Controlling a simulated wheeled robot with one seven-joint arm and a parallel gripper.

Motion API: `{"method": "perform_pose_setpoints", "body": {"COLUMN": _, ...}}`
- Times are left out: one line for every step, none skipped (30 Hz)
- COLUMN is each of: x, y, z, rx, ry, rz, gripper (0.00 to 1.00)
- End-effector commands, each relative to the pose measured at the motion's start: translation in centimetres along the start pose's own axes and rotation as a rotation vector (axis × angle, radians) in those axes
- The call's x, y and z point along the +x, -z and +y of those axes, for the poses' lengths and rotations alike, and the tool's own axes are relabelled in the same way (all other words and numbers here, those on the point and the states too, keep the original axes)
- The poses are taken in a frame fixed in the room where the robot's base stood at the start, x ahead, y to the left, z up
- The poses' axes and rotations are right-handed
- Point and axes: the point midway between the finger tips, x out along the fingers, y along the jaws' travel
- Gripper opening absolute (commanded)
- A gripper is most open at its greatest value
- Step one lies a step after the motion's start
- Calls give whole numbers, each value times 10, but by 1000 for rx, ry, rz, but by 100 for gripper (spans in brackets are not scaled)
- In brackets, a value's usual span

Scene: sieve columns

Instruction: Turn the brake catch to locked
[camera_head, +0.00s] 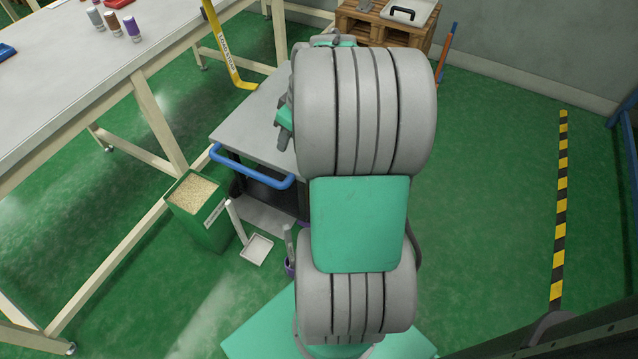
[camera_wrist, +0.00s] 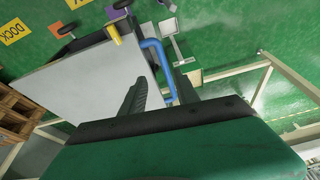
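The cart has a flat grey top (camera_head: 245,128) and a blue push handle (camera_head: 252,172). In the wrist view its top (camera_wrist: 95,85) fills the left, with the blue handle (camera_wrist: 160,68) beside my fingers. A small yellow piece (camera_wrist: 113,34) shows at the cart's edge near the wheels; it may be the brake catch, but its setting cannot be made out. My gripper (camera_wrist: 162,84) points down over the handle end of the cart. In the head view my arm hides much of the cart.
A green bin of pellets (camera_head: 199,200) and a white dustpan (camera_head: 257,248) stand by the handle end. A long workbench (camera_head: 75,75) is at left. A wooden pallet stack (camera_head: 385,28) stands behind. Green floor right of my arm is clear up to striped tape (camera_head: 560,200).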

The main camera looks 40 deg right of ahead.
Motion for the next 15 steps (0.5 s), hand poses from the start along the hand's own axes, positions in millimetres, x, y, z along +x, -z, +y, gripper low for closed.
{"method": "perform_pose_setpoints", "body": {"x": 50, "y": -32, "z": 35, "rx": -3, "ry": 7, "rz": 16, "gripper": 37}}
{"method": "perform_pose_setpoints", "body": {"x": 61, "y": -43, "z": 51, "rx": -18, "ry": 9, "rz": 30, "gripper": 37}}
{"method": "perform_pose_setpoints", "body": {"x": 73, "y": -56, "z": 68, "rx": -35, "ry": 10, "rz": 47, "gripper": 37}}
{"method": "perform_pose_setpoints", "body": {"x": 80, "y": -65, "z": 79, "rx": -46, "ry": 10, "rz": 57, "gripper": 37}}
{"method": "perform_pose_setpoints", "body": {"x": 84, "y": -72, "z": 87, "rx": -56, "ry": 9, "rz": 66, "gripper": 37}}
{"method": "perform_pose_setpoints", "body": {"x": 88, "y": -79, "z": 95, "rx": -66, "ry": 8, "rz": 74, "gripper": 37}}
{"method": "perform_pose_setpoints", "body": {"x": 90, "y": -82, "z": 99, "rx": -74, "ry": 8, "rz": 79, "gripper": 37}}
{"method": "perform_pose_setpoints", "body": {"x": 92, "y": -84, "z": 101, "rx": -77, "ry": 8, "rz": 82, "gripper": 37}}
{"method": "perform_pose_setpoints", "body": {"x": 95, "y": -85, "z": 103, "rx": -80, "ry": 7, "rz": 85, "gripper": 37}}
{"method": "perform_pose_setpoints", "body": {"x": 97, "y": -84, "z": 103, "rx": -83, "ry": 7, "rz": 86, "gripper": 37}}
{"method": "perform_pose_setpoints", "body": {"x": 101, "y": -83, "z": 102, "rx": -84, "ry": 7, "rz": 86, "gripper": 37}}
{"method": "perform_pose_setpoints", "body": {"x": 108, "y": -82, "z": 102, "rx": -84, "ry": 9, "rz": 85, "gripper": 37}}
{"method": "perform_pose_setpoints", "body": {"x": 114, "y": -82, "z": 101, "rx": -84, "ry": 10, "rz": 84, "gripper": 37}}
{"method": "perform_pose_setpoints", "body": {"x": 121, "y": -82, "z": 101, "rx": -83, "ry": 10, "rz": 83, "gripper": 37}}
{"method": "perform_pose_setpoints", "body": {"x": 129, "y": -81, "z": 101, "rx": -82, "ry": 10, "rz": 83, "gripper": 37}}
